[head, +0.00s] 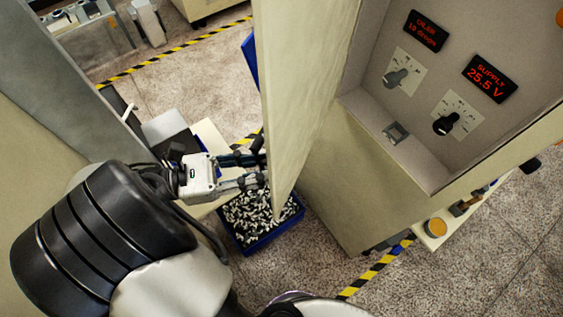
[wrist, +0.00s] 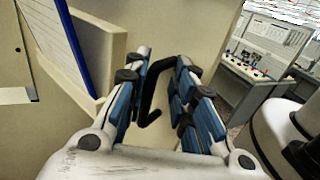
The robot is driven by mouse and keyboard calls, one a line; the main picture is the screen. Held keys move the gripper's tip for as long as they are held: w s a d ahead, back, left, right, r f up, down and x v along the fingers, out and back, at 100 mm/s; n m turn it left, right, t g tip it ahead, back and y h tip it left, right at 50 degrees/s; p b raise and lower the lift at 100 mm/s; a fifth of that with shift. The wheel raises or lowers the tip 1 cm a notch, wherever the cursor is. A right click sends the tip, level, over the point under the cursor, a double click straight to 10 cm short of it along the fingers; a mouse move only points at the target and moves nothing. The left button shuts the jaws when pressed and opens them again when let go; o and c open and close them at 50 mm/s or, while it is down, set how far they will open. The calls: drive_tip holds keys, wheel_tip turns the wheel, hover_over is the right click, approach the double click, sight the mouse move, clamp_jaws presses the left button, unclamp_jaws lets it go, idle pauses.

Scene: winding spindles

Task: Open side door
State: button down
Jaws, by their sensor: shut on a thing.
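The cream side door (head: 300,90) stands swung out from the cabinet (head: 345,185) in the head view, and the recess behind it is exposed. In the wrist view the door's face (wrist: 165,35) fills the background, with a black bent handle (wrist: 152,92) on it. My gripper (head: 255,166) is at the door's left side in the head view. In the wrist view its blue-padded fingers (wrist: 160,90) are on both sides of the handle, shut on it. In the head view the handle is hidden by the door and fingers.
The cabinet recess holds two black knobs (head: 396,77) (head: 446,124) and red displays (head: 489,78). A blue bin (head: 248,243) of small pale parts stands on the floor below my gripper. A blue-edged holder (wrist: 80,50) is left of the handle. Yellow-black tape (head: 375,268) crosses the floor.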

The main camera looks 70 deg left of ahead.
drive_tip(key=shift+s+a+r+m+h, duration=0.1)
drive_tip(key=shift+s+a+m+h, duration=0.15)
drive_tip(key=shift+a, duration=0.4)
drive_tip(key=shift+s+a+r+m+h, duration=0.15)
drive_tip(key=shift+s+a+h, duration=0.2)
drive_tip(key=shift+a, duration=0.3)
drive_tip(key=shift+f, duration=0.1)
drive_tip(key=c, duration=1.8)
unclamp_jaws()
drive_tip(key=shift+w, duration=0.1)
drive_tip(key=shift+o, duration=0.5)
drive_tip(key=shift+w+a+f, duration=0.1)
drive_tip(key=shift+w+a, duration=0.05)
drive_tip(key=shift+w, duration=0.1)
drive_tip(key=shift+s, duration=0.15)
